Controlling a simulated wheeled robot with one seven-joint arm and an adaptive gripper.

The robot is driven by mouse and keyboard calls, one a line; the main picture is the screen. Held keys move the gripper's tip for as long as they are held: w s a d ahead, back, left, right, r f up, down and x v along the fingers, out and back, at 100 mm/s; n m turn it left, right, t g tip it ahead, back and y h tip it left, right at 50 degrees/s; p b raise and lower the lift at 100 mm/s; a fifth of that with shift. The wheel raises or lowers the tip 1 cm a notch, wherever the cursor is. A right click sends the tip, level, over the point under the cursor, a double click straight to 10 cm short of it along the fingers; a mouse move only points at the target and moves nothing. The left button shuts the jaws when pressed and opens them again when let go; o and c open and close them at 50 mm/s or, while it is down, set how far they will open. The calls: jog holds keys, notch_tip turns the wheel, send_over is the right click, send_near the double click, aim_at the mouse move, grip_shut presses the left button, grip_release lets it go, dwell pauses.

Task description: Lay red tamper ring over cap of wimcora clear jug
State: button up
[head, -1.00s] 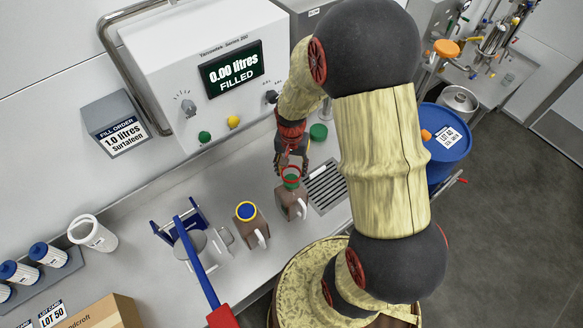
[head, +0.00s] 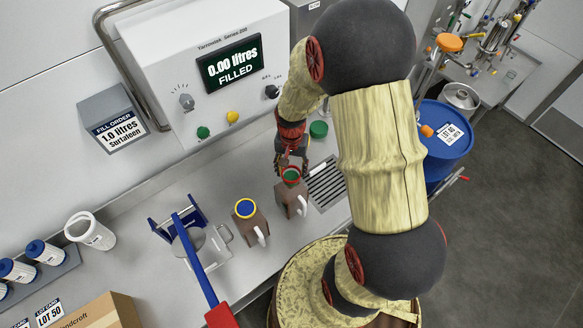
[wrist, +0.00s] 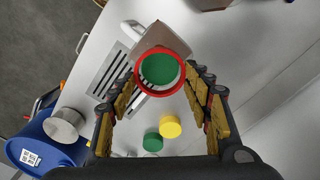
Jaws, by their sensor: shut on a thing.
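A brown jug (head: 290,203) with a pale handle and a green cap stands beside the drain grate. Its body also shows in the wrist view (wrist: 162,38). I cannot read any name on it. The red ring (wrist: 137,76) is at the cap's height or just above, with the green cap (wrist: 163,69) showing through its opening. A pale gap shows at the ring's left, so it looks slightly off centre. My gripper (head: 291,168) points down and is shut on the ring, a finger on either side (wrist: 165,80). Whether the ring rests on the cap cannot be told.
Left of it stands a similar brown jug (head: 249,222) with a blue cap and yellow ring. A clear pitcher (head: 216,247) stands by a blue frame. The grate (head: 326,186) is clear.

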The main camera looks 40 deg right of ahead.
jog(key=shift+f+b, duration=0.45)
jog(key=shift+f, duration=0.3)
jog(key=o, duration=0.8)
jog(key=shift+r, duration=0.2)
notch_tip(320, 180, up, 7)
jog(key=p, duration=0.5)
jog(key=shift+f, duration=0.15)
dwell(0.5)
